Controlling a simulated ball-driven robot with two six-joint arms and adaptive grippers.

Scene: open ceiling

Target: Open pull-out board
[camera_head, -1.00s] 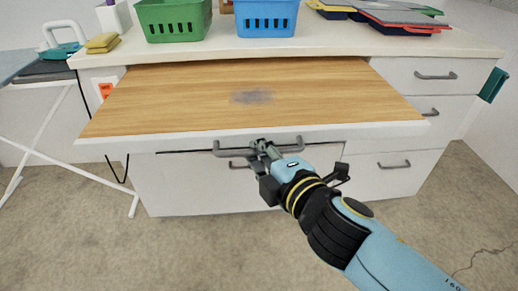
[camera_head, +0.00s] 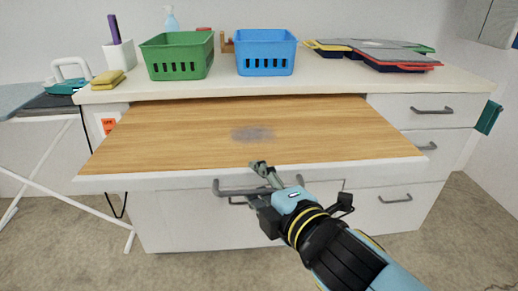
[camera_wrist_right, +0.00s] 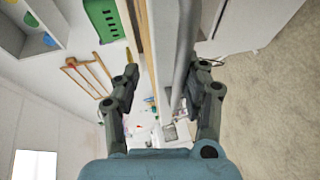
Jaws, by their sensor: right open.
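The pull-out board (camera_head: 330,135) has a wooden top and a white front edge. It is drawn well out from under the counter. Its grey bar handle (camera_head: 228,192) is on the front; my arm hides part of it. My right gripper (camera_head: 264,172) is at this handle, its tips showing above the bar, against the white front. In the right wrist view my gripper (camera_wrist_right: 166,75) has its fingers spread apart. The board's edge (camera_wrist_right: 162,30) and the grey handle bar (camera_wrist_right: 184,65) show between them; I cannot tell whether they touch. My left gripper is out of view.
A green basket (camera_head: 177,56) and a blue basket (camera_head: 266,52) stand on the white counter (camera_head: 330,84). Stacked trays (camera_head: 385,52) are at its right. Drawers with handles (camera_head: 431,110) are right of the board. An ironing board (camera_head: 35,105) stands at left. Floor in front is clear.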

